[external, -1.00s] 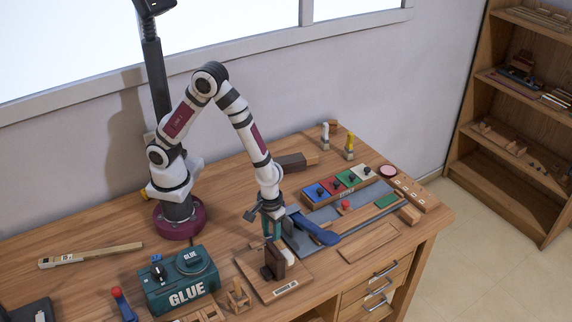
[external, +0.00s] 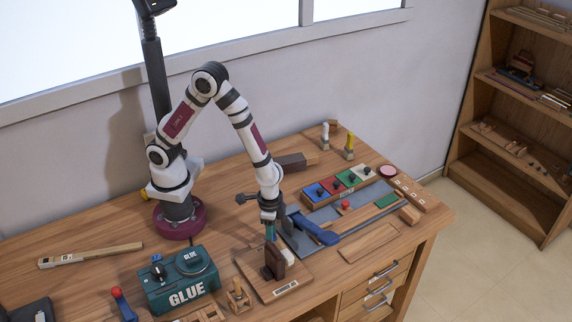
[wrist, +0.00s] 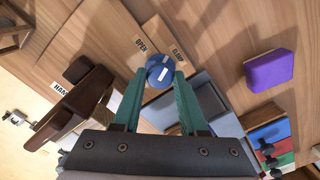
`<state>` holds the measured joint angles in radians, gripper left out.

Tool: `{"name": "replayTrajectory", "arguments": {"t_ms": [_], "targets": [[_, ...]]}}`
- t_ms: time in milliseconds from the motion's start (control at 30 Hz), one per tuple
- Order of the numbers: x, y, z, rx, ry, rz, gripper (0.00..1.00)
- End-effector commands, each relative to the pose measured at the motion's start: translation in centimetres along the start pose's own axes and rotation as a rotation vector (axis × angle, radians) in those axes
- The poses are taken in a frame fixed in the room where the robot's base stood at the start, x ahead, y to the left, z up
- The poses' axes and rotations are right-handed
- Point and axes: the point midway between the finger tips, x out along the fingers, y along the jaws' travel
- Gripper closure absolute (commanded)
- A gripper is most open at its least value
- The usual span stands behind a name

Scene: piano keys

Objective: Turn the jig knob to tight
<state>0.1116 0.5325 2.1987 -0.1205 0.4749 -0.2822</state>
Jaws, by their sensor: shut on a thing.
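The jig (external: 275,262) is a dark brown upright piece on a wooden board at the front middle of the bench. Its dark wood also shows at left in the wrist view (wrist: 82,92). The knob (wrist: 159,76) is blue and round with a pale bar on top, beside the labels OPEN and CLAMP. My gripper (wrist: 160,72) has teal fingers shut on the knob, one on each side. In the external view my gripper (external: 270,232) points down at the jig and hides the knob. Whether the knob stands exactly at CLAMP I cannot tell.
A green GLUE box (external: 180,282) stands left of the jig. A blue-handled tool (external: 318,231) lies close by on the right. Coloured bins (external: 338,184) stand behind it. A purple block (wrist: 270,70) shows at right in the wrist view. The bench's left middle is mostly clear.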

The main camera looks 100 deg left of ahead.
Motion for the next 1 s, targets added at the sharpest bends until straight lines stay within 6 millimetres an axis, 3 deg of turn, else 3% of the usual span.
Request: {"name": "replayTrajectory", "arguments": {"t_ms": [500, 1000], "targets": [[-0.05, 0.0, 0.02, 0.366, 0.0, 0.0, 1.0], [-0.04, 0.0, 0.01, 0.465, 0.0, 0.0, 1.0]]}}
